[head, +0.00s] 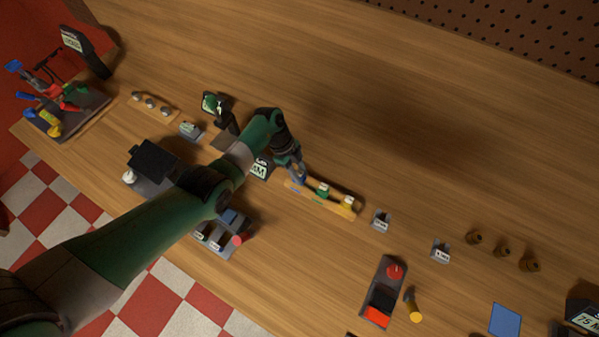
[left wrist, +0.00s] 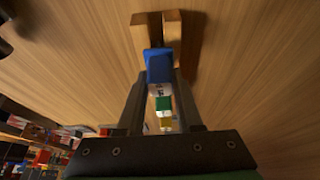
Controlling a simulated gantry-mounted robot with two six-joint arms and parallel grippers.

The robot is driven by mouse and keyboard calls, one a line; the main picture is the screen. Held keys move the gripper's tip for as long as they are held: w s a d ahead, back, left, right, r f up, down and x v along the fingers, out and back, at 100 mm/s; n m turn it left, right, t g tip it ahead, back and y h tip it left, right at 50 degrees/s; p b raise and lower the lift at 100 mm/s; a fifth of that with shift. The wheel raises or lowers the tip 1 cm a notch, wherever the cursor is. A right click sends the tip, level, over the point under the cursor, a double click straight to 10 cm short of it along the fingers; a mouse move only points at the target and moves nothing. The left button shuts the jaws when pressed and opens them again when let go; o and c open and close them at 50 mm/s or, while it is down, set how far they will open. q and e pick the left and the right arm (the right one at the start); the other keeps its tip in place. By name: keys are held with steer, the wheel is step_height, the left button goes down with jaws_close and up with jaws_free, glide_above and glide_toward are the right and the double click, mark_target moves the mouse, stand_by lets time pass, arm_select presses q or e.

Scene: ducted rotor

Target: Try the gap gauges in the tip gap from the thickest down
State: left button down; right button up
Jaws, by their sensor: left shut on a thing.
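My left gripper (head: 298,174) is at the left end of a tan gauge holder (head: 310,196) in the head view. It is shut on a blue gauge (left wrist: 158,65), which shows between the fingers in the left wrist view. Two tan prongs (left wrist: 172,35) lie just beyond the blue gauge. A green gauge (head: 323,190) and a yellow gauge (head: 348,202) stand in the holder to the right of the gripper. I cannot tell whether the blue gauge is clear of the holder. I cannot make out the rotor's tip gap. My right gripper is not in view.
A stand with coloured tools (head: 60,108) is at the far left. Small grey labelled blocks (head: 381,220), a red-buttoned box (head: 383,290) and brown knobs (head: 503,251) stand at right. The bench's upper middle is clear.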

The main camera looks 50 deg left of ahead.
arm_select(q)
steer(key=shift+f+b, duration=0.35)
steer(key=shift+f, duration=0.2)
stand_by(0.6)
steer(key=c, duration=0.5)
jaws_free()
steer(key=shift+r, duration=0.15)
steer(key=p+v, duration=0.3)
steer(key=v, duration=0.3)
steer(key=shift+a+r, duration=0.1)
steer(key=shift+r, duration=0.15)
steer(key=v, duration=0.5)
